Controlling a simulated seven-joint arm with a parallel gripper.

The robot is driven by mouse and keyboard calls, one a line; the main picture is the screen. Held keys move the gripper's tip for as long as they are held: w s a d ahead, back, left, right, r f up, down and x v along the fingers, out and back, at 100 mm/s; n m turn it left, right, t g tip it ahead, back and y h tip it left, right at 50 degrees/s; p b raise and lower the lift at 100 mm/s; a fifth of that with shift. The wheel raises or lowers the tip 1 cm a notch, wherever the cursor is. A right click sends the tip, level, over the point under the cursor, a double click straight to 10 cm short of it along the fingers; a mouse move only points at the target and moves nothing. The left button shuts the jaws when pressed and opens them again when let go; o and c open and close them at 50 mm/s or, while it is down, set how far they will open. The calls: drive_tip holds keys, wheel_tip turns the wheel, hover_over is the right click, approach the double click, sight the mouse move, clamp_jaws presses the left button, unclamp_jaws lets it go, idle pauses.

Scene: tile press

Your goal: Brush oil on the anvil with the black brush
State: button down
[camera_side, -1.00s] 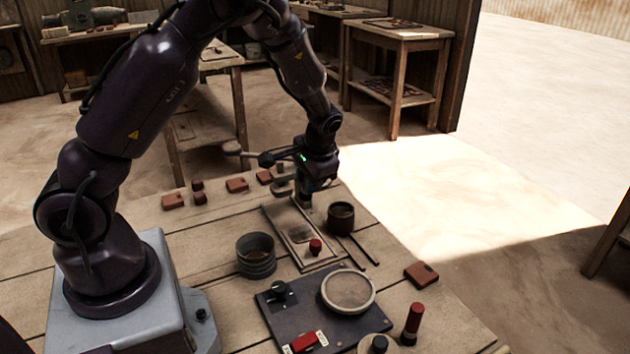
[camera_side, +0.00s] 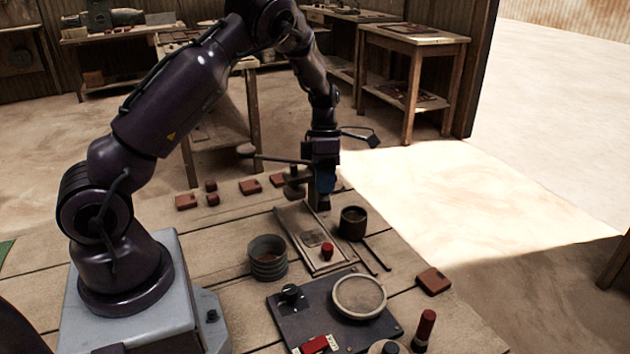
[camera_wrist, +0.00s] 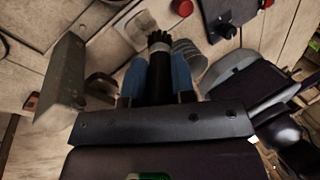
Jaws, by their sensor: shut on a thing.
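My gripper (camera_side: 324,186) points down over the far end of a framed tray (camera_side: 283,218). In the wrist view, its blue fingers (camera_wrist: 158,78) are shut on the black brush (camera_wrist: 160,62), bristles pointing away from the wrist. The bristles (camera_wrist: 159,37) appear beside a pale patch (camera_wrist: 137,27) in the tray; I cannot tell whether they touch it. A round pale disc with a raised rim (camera_side: 358,296) sits on a black plate (camera_side: 297,318). I cannot tell for certain which part is the anvil. A dark cup (camera_side: 352,223) stands right of the tray.
A grey ribbed cup (camera_side: 267,258) stands left of the tray, and a red knob (camera_side: 327,250) is at its near end. Thin rods (camera_side: 375,254) lie to its right. Several brown tiles (camera_side: 250,187) lie along the back edge, and one tile (camera_side: 433,281) lies right.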

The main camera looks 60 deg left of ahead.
drive_tip(key=n, duration=0.2)
drive_tip(key=d+n+t, duration=0.1)
drive_tip(key=shift+w+r, duration=0.25)
drive_tip(key=shift+r, duration=0.05)
drive_tip(key=shift+d+n+t, duration=0.15)
drive_tip(key=shift+n+t, duration=0.15)
drive_tip(key=shift+n, duration=0.6)
drive_tip(key=shift+s+f, duration=0.1)
drive_tip(key=shift+f, duration=3.8)
drive_tip(key=shift+s+f, duration=0.15)
drive_tip(key=shift+s, duration=3)
drive_tip(key=shift+w, duration=3.15)
drive_tip(key=shift+w+r, duration=0.1)
drive_tip(key=shift+r, duration=3.95)
